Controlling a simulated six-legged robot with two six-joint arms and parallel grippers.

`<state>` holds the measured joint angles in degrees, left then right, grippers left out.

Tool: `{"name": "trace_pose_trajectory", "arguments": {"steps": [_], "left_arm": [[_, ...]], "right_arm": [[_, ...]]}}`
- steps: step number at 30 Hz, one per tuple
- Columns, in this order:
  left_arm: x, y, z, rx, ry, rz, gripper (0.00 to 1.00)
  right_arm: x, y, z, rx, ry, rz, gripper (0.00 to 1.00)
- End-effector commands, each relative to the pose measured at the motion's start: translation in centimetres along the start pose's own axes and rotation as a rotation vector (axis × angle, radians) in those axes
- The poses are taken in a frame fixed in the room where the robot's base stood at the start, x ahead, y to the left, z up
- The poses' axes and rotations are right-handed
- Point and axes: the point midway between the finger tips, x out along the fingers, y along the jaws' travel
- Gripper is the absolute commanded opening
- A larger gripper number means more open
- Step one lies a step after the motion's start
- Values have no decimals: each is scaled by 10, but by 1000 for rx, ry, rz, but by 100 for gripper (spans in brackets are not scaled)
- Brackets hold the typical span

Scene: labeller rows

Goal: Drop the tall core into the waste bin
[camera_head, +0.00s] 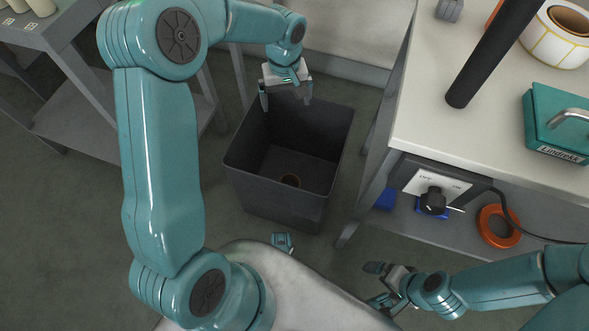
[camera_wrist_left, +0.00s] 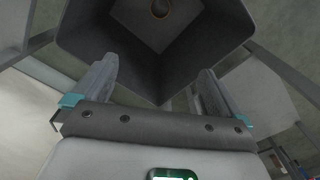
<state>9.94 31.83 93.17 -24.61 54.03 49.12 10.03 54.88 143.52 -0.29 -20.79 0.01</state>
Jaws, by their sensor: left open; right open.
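The dark grey waste bin (camera_head: 272,200) stands on the floor in the middle of the head view, and its wall fills the top of the left wrist view (camera_wrist_left: 100,35). My left gripper (camera_head: 286,101) is open and empty above the bin's far rim. My right gripper (camera_head: 377,284) is open and empty at lower right, apart from the bin.
A white-topped bench (camera_head: 440,130) at right carries a label roll (camera_head: 552,50), a teal box (camera_head: 556,125) and a black post (camera_head: 490,60). An orange ring (camera_head: 498,226) lies on its lower shelf. A grey table (camera_head: 60,25) at upper left bears pale cylinders.

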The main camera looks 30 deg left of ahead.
Motion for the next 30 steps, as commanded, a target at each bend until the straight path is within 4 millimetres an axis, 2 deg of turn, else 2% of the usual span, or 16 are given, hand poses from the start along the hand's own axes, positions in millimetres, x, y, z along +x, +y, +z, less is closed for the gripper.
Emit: {"name": "trace_pose_trajectory", "arguments": {"steps": [1, 3, 10, 15, 30], "left_arm": [[-19, 0, -1, -1, 3, 2, 100], [-36, 0, 0, 0, 2, 2, 100], [-74, 0, 0, 0, 1, 2, 100], [-82, 0, 0, -1, -1, 0, 100], [-82, 0, 0, 0, 0, 0, 100]], "right_arm": [[-9, -3, 0, 0, 0, 0, 100], [-14, -5, 0, 1, 1, 0, 100], [-24, -8, 0, 1, 1, 0, 100], [-26, -9, 0, 1, 1, 0, 100], [-25, -9, 0, 1, 1, 0, 100]]}}
